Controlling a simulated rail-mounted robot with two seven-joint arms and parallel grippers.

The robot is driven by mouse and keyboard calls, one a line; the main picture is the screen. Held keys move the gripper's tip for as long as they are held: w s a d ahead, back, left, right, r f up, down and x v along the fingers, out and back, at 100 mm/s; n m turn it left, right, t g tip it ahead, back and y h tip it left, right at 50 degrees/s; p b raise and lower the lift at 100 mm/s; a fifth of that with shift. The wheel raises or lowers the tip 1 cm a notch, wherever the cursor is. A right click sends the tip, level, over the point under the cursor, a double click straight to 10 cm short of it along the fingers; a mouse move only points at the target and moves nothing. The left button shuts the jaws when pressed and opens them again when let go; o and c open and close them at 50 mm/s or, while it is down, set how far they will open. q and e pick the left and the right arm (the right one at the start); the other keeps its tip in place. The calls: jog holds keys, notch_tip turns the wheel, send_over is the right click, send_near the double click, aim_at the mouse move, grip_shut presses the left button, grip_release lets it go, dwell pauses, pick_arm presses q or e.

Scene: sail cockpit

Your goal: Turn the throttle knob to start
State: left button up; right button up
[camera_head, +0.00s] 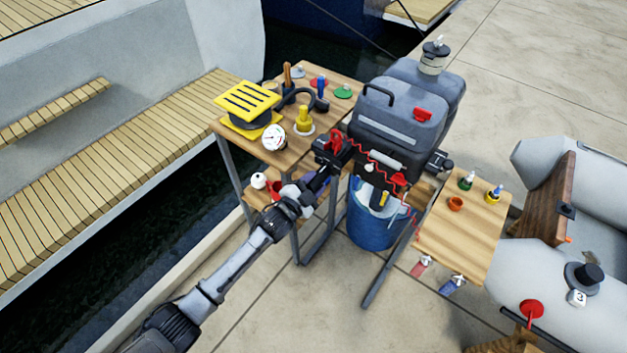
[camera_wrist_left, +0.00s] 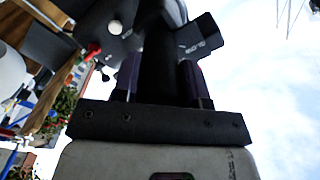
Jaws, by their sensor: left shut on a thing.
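The grey outboard motor (camera_head: 395,128) stands in the middle of the head view, with a red coiled cord (camera_head: 372,157) on its front. My left gripper (camera_head: 328,158) reaches up to the motor's left side, beside a red part (camera_head: 334,141). In the left wrist view my left gripper (camera_wrist_left: 160,90) is shut on a dark cylinder, which looks like the throttle knob (camera_wrist_left: 161,65). Dark housing with small white lettering (camera_wrist_left: 197,45) sits behind and beside it. The lettering is too small to read, so the knob's setting cannot be told. My right gripper is in neither view.
A wooden table (camera_head: 228,125) at the left holds a yellow grille, a gauge and several small tools. A blue bucket (camera_head: 375,232) stands under the motor. A small wooden table (camera_head: 470,240) and a grey inflatable boat (camera_head: 535,285) are at the right.

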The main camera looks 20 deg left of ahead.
pick_arm(q)
jog(key=shift+m, duration=0.3)
jog(key=o, duration=0.9)
jog(key=p+v, duration=0.3)
jog(key=v, duration=1.1)
jog(key=shift+w+p, duration=0.1)
jog(key=shift+p, duration=0.2)
